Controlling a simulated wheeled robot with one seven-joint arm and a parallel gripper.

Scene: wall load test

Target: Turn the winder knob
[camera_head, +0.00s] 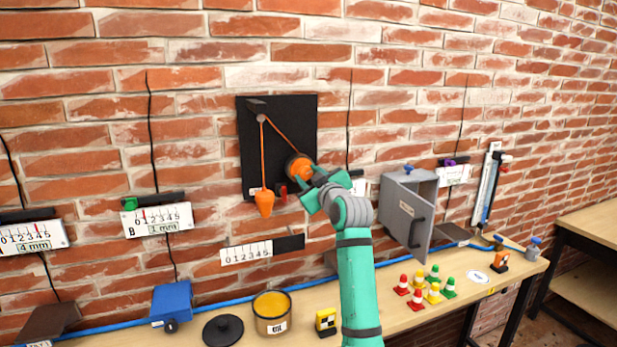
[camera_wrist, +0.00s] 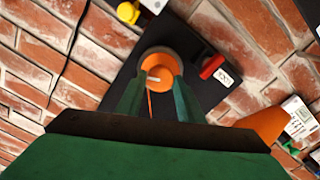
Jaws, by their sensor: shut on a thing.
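The orange winder knob (camera_head: 299,167) sits on the lower right of a black wall panel (camera_head: 252,150). In the wrist view the round knob (camera_wrist: 160,66) is between the two green fingers. My gripper (camera_head: 302,175) is shut on the knob, and its fingers touch the knob's sides. An orange cord (camera_head: 283,138) runs from the knob up to a small grey pulley (camera_head: 261,117) and down to an orange plumb weight (camera_head: 264,203). The weight hangs near the panel's lower edge. A red part (camera_wrist: 211,67) with a white label sits beside the knob.
A ruled scale (camera_head: 246,253) is on the wall below the panel. A grey cabinet (camera_head: 408,209) with an open door is to the right. The bench holds a yellow-filled tin (camera_head: 272,326), a black lid (camera_head: 223,330), a blue box (camera_head: 171,302) and several small cones (camera_head: 418,299).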

